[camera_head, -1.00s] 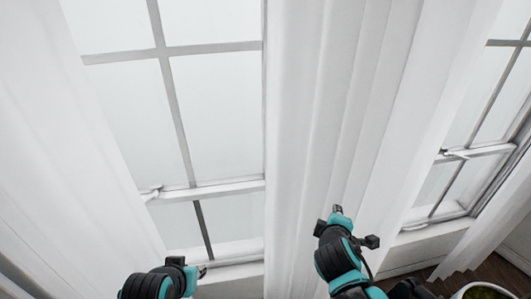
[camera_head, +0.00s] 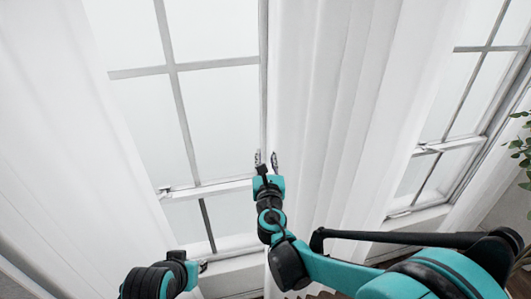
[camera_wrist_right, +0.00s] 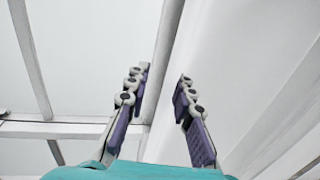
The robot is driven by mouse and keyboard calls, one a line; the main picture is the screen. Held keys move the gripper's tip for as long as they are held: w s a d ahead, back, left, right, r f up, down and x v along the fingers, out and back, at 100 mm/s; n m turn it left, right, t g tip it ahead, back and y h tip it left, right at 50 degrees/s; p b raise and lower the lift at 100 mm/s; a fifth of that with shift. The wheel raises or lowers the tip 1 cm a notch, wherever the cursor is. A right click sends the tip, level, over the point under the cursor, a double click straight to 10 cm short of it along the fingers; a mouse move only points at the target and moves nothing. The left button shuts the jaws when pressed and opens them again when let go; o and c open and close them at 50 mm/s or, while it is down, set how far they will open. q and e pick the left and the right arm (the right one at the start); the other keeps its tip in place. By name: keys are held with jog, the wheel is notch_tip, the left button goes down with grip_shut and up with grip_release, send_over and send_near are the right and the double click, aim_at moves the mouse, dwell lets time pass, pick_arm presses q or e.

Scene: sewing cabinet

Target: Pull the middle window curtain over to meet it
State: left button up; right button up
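The white middle curtain (camera_head: 345,110) hangs in folds between the two windows, and it fills much of the right wrist view (camera_wrist_right: 235,60). My right gripper (camera_head: 266,160) is raised at the curtain's left edge, beside the window frame. Its two fingers (camera_wrist_right: 160,98) are apart, and the curtain's edge shows between or behind them; I cannot tell whether they touch it. A white left curtain (camera_head: 60,130) hangs at the far left. My left gripper (camera_head: 202,266) is low, below the left window, in front of the wall under the sill; its fingers are mostly hidden.
The left window (camera_head: 215,110) with grey bars stands between the left and middle curtains. A right window (camera_head: 460,90) and another curtain (camera_head: 475,195) are at the right. A leafy plant (camera_head: 522,150) shows at the right edge.

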jog(key=w, duration=0.2)
jog(key=shift+w+f, duration=0.1)
jog(key=shift+w, duration=0.25)
pick_arm(q)
jog(key=shift+w, duration=0.1)
pick_arm(e)
jog(key=shift+s, duration=0.1)
grip_shut()
